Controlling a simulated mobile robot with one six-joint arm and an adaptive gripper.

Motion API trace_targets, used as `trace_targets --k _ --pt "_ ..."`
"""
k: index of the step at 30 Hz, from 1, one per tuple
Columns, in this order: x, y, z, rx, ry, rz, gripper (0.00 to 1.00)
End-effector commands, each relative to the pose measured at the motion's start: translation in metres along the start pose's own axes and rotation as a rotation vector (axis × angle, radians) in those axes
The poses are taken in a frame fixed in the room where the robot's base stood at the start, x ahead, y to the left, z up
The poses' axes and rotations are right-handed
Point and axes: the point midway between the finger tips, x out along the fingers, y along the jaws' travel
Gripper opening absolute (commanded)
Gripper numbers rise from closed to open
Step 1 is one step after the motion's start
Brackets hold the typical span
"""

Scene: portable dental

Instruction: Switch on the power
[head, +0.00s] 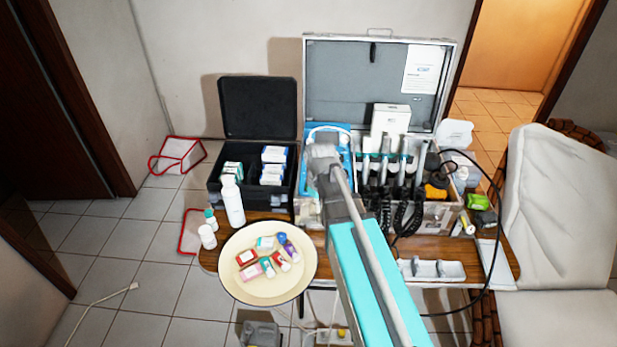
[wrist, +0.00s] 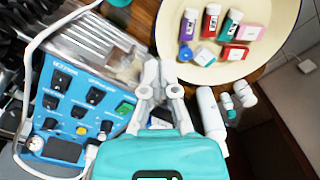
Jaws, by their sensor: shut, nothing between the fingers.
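I cannot read whether the switch is on or off. My gripper (wrist: 161,75) is shut and empty, just right of the green switch in this picture; its height above the panel is unclear. In the head view my gripper (head: 322,152) hangs over the blue panel (head: 330,131) in the open silver case (head: 308,85) and hides much of it.
Handpieces (head: 387,160) with coiled cords stand right of the panel. A black case (head: 257,110) with boxes is at left. A white bottle (head: 232,200) and a round cream tray (head: 240,286) of small bottles and boxes are in front. A black cable (head: 493,250) loops at right.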

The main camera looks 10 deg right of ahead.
Motion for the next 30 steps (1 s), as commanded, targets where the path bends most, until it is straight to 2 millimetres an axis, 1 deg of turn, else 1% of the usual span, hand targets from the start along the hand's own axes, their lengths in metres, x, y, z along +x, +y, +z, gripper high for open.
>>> trace_targets --k 1,3,15,18,24,30 --pt "-0.013 0.008 -0.016 -0.05 -0.002 -0.002 0.0" --pt "-0.022 0.015 -0.029 -0.127 -0.005 -0.006 0.0" --pt "-0.07 0.055 -0.104 -0.563 -0.016 -0.027 0.0" --pt "-0.08 0.063 -0.119 -0.658 -0.018 -0.033 0.0" --pt "-0.092 0.074 -0.139 -0.791 -0.019 -0.041 0.0" --pt "-0.094 0.077 -0.144 -0.837 -0.019 -0.044 0.0"
